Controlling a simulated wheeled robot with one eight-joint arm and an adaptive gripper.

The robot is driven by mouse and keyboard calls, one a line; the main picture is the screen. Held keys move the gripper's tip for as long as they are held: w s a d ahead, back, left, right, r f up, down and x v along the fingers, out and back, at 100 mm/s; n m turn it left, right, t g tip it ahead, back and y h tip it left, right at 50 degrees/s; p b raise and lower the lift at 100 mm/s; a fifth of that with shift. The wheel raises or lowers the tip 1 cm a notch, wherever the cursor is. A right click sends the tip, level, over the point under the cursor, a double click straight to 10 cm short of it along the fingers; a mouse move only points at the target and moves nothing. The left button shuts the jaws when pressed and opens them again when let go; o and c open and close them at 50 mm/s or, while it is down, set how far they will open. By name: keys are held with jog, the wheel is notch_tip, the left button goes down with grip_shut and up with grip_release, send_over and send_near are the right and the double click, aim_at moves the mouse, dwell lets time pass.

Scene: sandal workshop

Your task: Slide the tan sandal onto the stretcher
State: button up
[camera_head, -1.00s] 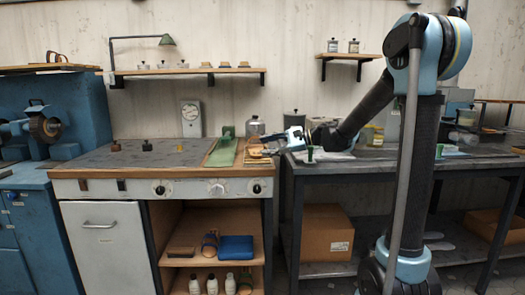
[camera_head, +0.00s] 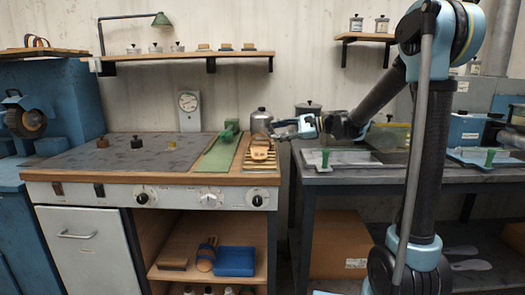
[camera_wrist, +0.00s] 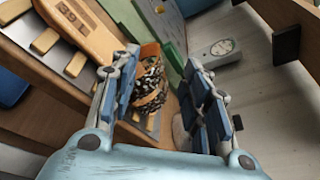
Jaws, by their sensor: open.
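A tan sandal (camera_head: 261,152) lies on a slatted wooden rack (camera_head: 262,169) at the right end of the workbench. In the wrist view its stamped tan sole (camera_wrist: 80,28) is at upper left. A green board with an upright green fixture (camera_head: 229,133), which seems to be the stretcher, is just left of the rack; part of the green shows in the wrist view (camera_wrist: 172,38). My gripper (camera_head: 276,129) is open beyond and right of the sandal, beside a metal canister (camera_head: 262,122). In the wrist view a shiny mottled shape shows between the fingers (camera_wrist: 155,82); I cannot tell whether they touch it.
A dial scale (camera_head: 189,110) stands behind the bench against the wall. Dark knobs stand on the grey bench top (camera_head: 110,158), which is otherwise mostly clear. The lower shelf holds a blue box (camera_head: 235,261) and another sandal (camera_head: 207,254).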

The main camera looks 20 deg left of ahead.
send_over(264, 148)
jog(key=shift+s+f, duration=0.15)
jog(key=shift+f, duration=0.9)
jog(key=shift+c, duration=0.4)
jog(key=c, duration=0.9)
grip_shut()
jog(key=shift+s+d, duration=0.1)
